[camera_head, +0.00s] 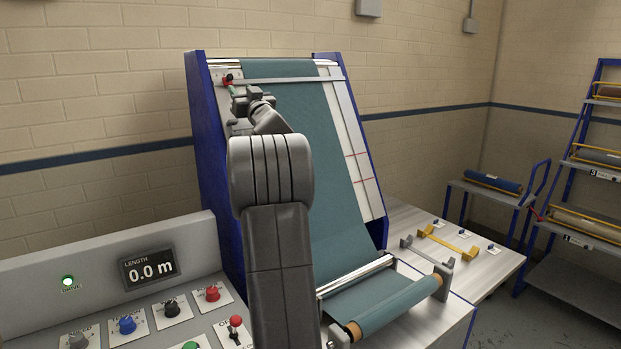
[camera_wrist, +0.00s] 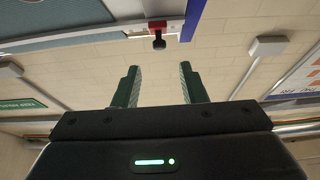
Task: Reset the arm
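My arm rises in front of the dryer in the head view, and my gripper (camera_head: 231,86) is near the upper left corner of the machine's sloped frame (camera_head: 218,150). In the wrist view my gripper (camera_wrist: 160,88) has its two dark green fingers apart, with nothing between them. A small red block with a black knob (camera_wrist: 158,35) shows beyond the fingertips, apart from them. In the head view a red part at that corner is partly hidden by my gripper.
Teal fabric (camera_head: 335,210) runs down the slope to a front roll (camera_head: 395,308). A control panel (camera_head: 125,270) with knobs and a display reading 0.0 m (camera_head: 149,269) stands at left.

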